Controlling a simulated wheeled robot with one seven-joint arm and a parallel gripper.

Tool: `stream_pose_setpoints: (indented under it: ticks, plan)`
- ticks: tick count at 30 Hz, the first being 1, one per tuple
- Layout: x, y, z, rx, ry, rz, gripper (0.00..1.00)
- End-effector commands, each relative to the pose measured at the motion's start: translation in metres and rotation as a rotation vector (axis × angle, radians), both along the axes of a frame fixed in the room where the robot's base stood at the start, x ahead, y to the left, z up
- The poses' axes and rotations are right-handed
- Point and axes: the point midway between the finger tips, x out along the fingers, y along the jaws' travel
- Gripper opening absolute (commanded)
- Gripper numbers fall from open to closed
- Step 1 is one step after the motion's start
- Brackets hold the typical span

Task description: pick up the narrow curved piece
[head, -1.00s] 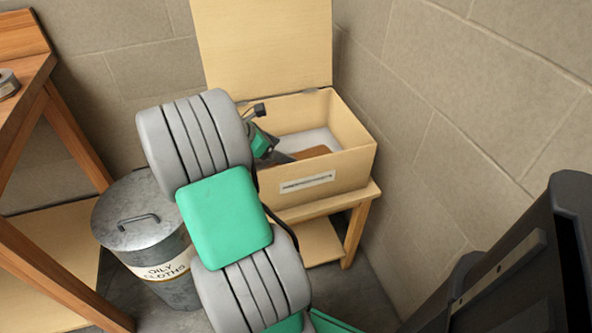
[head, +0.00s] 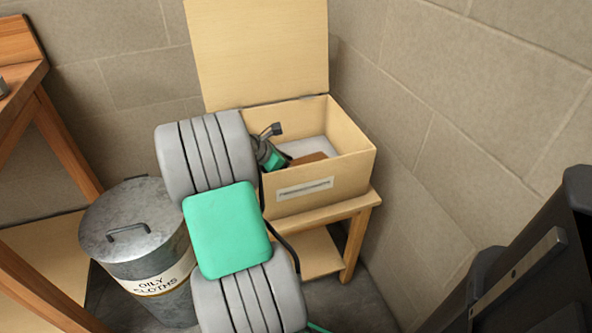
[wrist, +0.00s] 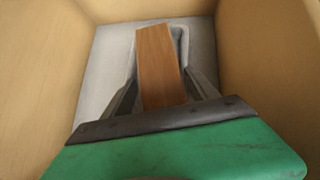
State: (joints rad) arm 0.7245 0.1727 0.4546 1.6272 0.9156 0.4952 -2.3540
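The narrow curved piece is a brown wooden strip (wrist: 160,65) in the wrist view, over a pale recess in the grey floor of the box. In the head view a brown bit of it (head: 308,158) shows inside the wooden box (head: 350,172). My gripper (wrist: 161,78) is down in the box with one finger on each side of the strip. The fingertips are close to its sides, but I cannot tell whether they touch. The strip's near end is hidden by the gripper body. In the head view my gripper (head: 268,152) is partly hidden behind my arm.
The box's lid (head: 262,50) stands open at the back. The box sits on a small wooden stand (head: 352,235) near the right wall. A metal bin labelled oily cloths (head: 135,235) stands left of my arm. A wooden bench (head: 50,110) is at far left.

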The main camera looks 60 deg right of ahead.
Motion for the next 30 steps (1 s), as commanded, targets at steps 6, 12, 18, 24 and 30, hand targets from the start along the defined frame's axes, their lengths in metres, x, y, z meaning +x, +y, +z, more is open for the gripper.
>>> stream_pose_setpoints:
  ticks: [6,12,18,24,30]
  plan:
    - [0.000,0.000,0.000,0.000,0.000,0.000,0.49]
    - [0.000,0.000,0.000,0.000,0.000,0.000,0.33]
    - [0.000,0.000,0.000,0.000,0.000,0.000,0.16]
    - [0.000,0.000,0.000,0.000,0.000,0.000,0.05]
    - [0.000,0.000,0.020,-0.002,-0.001,-0.001,0.05]
